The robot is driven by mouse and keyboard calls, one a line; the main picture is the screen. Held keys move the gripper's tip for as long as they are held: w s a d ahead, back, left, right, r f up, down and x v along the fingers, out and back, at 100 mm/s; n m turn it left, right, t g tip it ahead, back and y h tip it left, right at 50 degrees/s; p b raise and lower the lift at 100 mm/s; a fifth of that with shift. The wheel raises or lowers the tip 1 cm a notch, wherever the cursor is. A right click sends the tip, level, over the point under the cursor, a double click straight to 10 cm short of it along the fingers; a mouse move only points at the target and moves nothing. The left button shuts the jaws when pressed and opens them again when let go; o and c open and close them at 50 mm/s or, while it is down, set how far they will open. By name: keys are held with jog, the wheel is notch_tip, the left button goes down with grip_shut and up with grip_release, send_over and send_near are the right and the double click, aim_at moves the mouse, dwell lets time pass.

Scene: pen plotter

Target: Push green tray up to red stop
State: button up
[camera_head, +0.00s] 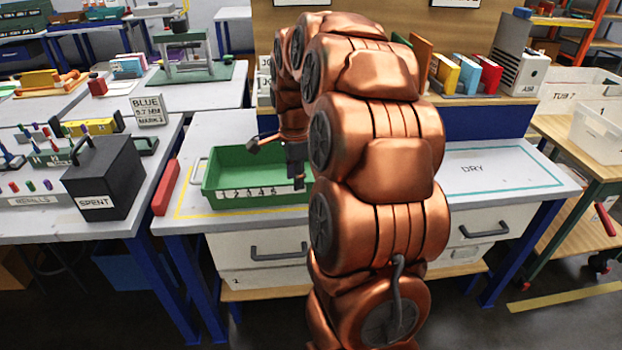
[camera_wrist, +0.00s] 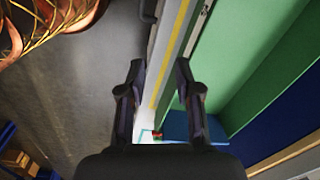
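The green tray (camera_head: 222,183) sits on the white workbench with numbers along its front wall. Its right end is hidden behind my copper arm. The red stop (camera_head: 166,187) is a bar at the bench's left edge, with a strip of bare bench between it and the tray. My gripper (camera_head: 277,162) hangs over the tray's right part, partly hidden by my arm. In the wrist view my gripper (camera_wrist: 159,68) has its fingers apart with nothing between them. The tray's green wall (camera_wrist: 208,55) lies beside the right finger; I cannot tell if they touch.
A yellow outline (camera_head: 188,203) marks the bench around the tray. A black SPENT box (camera_head: 105,180) stands on the table to the left. The DRY area (camera_head: 490,168) on the right is clear. Drawers (camera_head: 250,252) sit below the bench front.

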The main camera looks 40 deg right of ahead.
aim_at(311, 191)
jog(key=w+d+f+m, duration=0.1)
jog(key=d+f+m, duration=0.1)
jog(key=d, duration=0.4)
jog(key=shift+d+f+m+b, duration=0.15)
jog(key=shift+f+m+b, duration=0.2)
jog(key=shift+m, duration=0.35)
jog(key=shift+w+d+f+p, duration=0.1)
jog(key=shift+w+f+p, duration=0.15)
jog(key=shift+f, duration=1.65)
jog(key=shift+w+d+f+p, duration=0.1)
jog(key=shift+f+p, duration=0.1)
jog(key=shift+f, duration=1.7)
grip_shut()
